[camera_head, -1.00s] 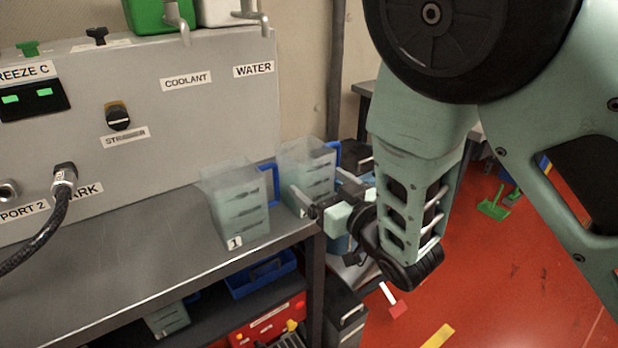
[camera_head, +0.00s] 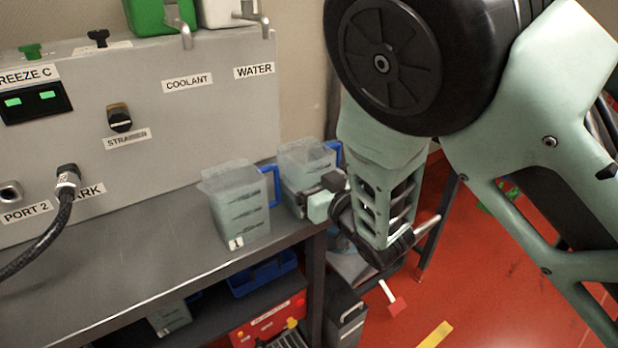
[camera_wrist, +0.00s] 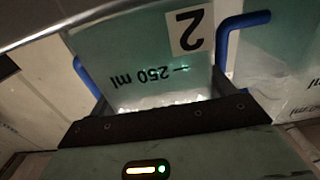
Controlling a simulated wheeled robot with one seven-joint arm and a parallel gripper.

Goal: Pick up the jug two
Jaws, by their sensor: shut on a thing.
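Jug two (camera_head: 306,159) is a translucent jug with a blue handle, standing at the right end of the metal bench. In the wrist view its front (camera_wrist: 150,60) shows a "2" label and a "250 ml" mark, upside down. My gripper (camera_head: 308,200) is at the jug's near side, and in the wrist view its dark fingers lie across the jug's wall. It is shut on jug two. The fingertips are partly hidden. Jug one (camera_head: 238,207), labelled "1" with a blue handle, stands just left of it, close by.
The metal bench (camera_head: 110,258) is clear left of jug one. A grey panel (camera_head: 190,130) with "COOLANT" and "WATER" labels and taps stands behind. A black hose (camera_head: 45,240) hangs at the left. A blue bin (camera_head: 262,272) and red box (camera_head: 268,322) sit on the lower shelf.

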